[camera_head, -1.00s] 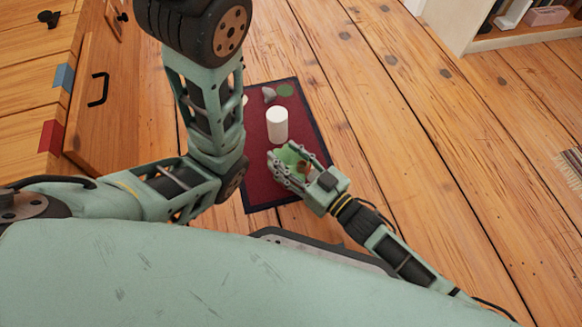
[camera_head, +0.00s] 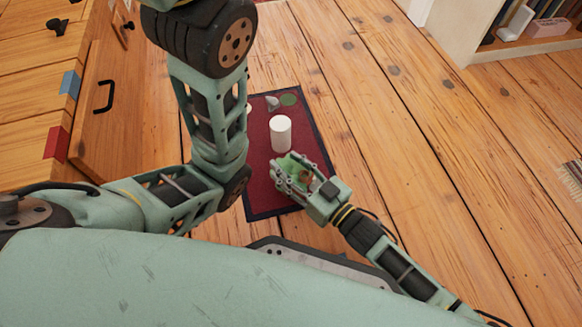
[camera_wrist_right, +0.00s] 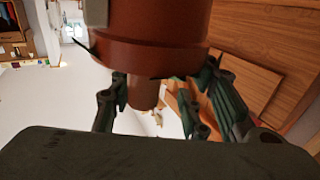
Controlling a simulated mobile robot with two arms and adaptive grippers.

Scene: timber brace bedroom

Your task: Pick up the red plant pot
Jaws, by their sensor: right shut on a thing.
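The red plant pot (camera_wrist_right: 150,35) fills the upper middle of the right wrist view. It is reddish brown, with a narrower reddish-brown part below it. My right gripper (camera_wrist_right: 160,100) is shut on it, with fingers on both sides. In the head view, my right gripper (camera_head: 289,176) is over the near part of the dark red mat (camera_head: 262,180). A small brown patch of the pot (camera_head: 306,177) shows between the fingers, with green leaves (camera_head: 291,162) beside it. The pot's height above the mat is hard to tell. My left arm rises at the left; its gripper is out of view.
A white cylinder (camera_head: 280,133) stands on the mat just beyond my right gripper. A grey object (camera_head: 272,103) and a green disc (camera_head: 289,99) lie farther back. A wooden drawer unit (camera_head: 115,130) is at left, a bookshelf (camera_head: 500,52) at upper right. Floor right of the mat is clear.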

